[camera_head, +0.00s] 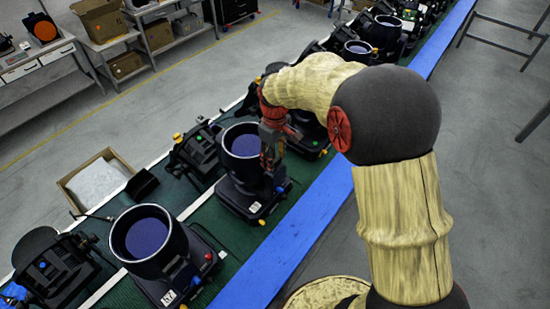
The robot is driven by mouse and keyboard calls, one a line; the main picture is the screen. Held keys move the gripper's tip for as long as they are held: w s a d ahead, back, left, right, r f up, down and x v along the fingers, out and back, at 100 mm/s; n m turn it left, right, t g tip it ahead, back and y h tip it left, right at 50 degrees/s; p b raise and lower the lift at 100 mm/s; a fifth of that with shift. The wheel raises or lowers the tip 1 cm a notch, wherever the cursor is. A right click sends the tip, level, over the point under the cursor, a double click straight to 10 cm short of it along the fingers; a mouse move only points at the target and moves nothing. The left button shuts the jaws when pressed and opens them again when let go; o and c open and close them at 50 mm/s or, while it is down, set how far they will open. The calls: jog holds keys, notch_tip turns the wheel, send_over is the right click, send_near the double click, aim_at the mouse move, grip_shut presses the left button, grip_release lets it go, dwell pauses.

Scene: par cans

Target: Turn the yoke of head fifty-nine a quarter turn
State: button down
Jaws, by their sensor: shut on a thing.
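A black par can (240,147) with a purple-blue lens faces up on the green conveyor belt, in the middle of the head view. I cannot read a number on it at this size. My gripper (270,157), with red and dark parts, comes down at the can's right side. It is shut on what seems to be the can's yoke, whose gripped part is mostly hidden by the fingers. The can's black base (253,200) carries small red, blue and yellow parts. A nearer par can (148,238) at lower left bears a label that seems to end in 57.
More par cans (358,48) stand in a row up the belt, close behind my gripper. A blue strip (305,222) edges the belt on the right. A cardboard box (97,180) stands on the left. Shelves with boxes (100,20) stand at the back left.

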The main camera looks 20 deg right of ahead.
jog(key=shift+s+a+m+b, duration=0.3)
jog(key=shift+a+m, duration=0.3)
jog(key=shift+a, duration=0.05)
jog(key=shift+s+a+m+b, duration=0.25)
jog(key=shift+a+m+b, duration=0.05)
jog(key=shift+a+m, duration=0.3)
jog(key=w+a+m+b, duration=0.1)
jog(key=w+a+m, duration=0.1)
jog(key=a+m, duration=0.5)
jog(key=w+a+m+b, duration=0.1)
jog(key=w+a+m, duration=0.1)
jog(key=a+m, duration=0.5)
jog(key=shift+w+a+m+b, duration=0.15)
jog(key=shift+w+m+b, duration=0.15)
jog(key=shift+m, duration=0.4)
jog(key=c, duration=1.1)
grip_release()
jog(key=shift+o, duration=0.5)
